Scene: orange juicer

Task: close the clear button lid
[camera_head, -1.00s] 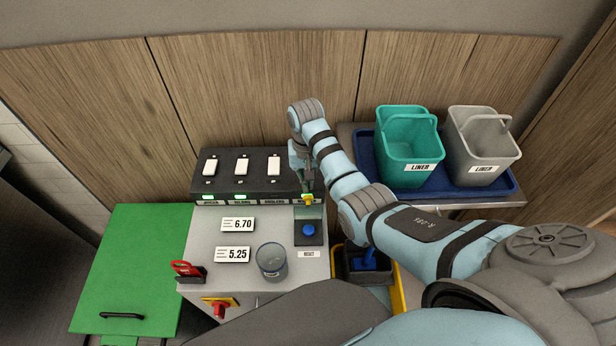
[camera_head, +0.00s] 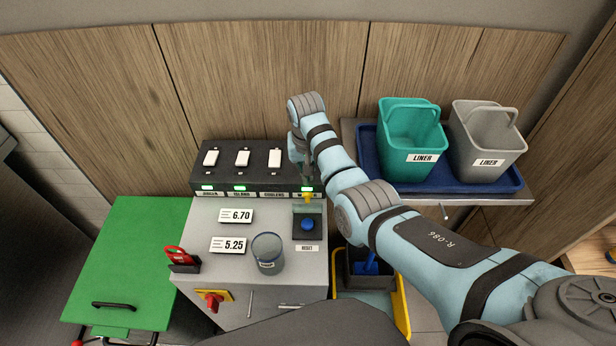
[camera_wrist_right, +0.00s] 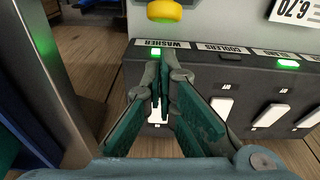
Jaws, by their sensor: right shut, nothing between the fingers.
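The blue reset button (camera_head: 307,224) sits on a dark plate on the grey cabinet top. Its clear lid (camera_head: 308,209) appears raised at the button's back edge, with a yellow tab (camera_head: 307,197) at its top. A yellow piece (camera_wrist_right: 165,11) also shows at the top of the right wrist view. My left gripper is out of view.
The black switch panel (camera_head: 254,159) with several white switches stands behind the button. A clear cup (camera_head: 267,253) and price cards (camera_head: 236,216) are on the cabinet, left of the button. Teal (camera_head: 411,136) and grey bins stand in a blue tray at right.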

